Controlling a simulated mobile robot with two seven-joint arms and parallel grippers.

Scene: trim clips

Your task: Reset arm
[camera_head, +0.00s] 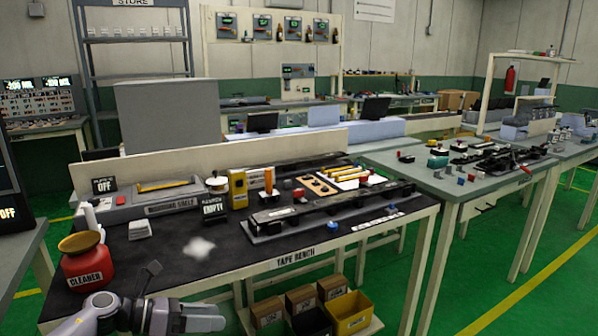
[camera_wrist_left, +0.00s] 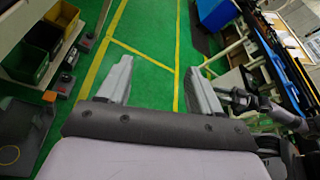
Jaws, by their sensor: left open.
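My left gripper (camera_head: 207,318) shows at the bottom left of the head view, in front of the tape bench (camera_head: 372,237) and low beside its front edge. In the left wrist view its two grey fingers (camera_wrist_left: 160,85) are spread apart. Nothing is between them but green floor with yellow lines. My right gripper cannot be made out in either view. Small coloured clips, among them a red one (camera_head: 299,194) and a blue one (camera_head: 333,225), sit at the long dark trim (camera_head: 318,212) on the bench.
A red cleaner bottle (camera_head: 87,262) stands at the bench's left front corner, close to my left arm. Yellow (camera_head: 352,313) and dark bins sit below the bench front. A grey bench (camera_head: 440,188) stands to the right. Open green floor lies at the lower right.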

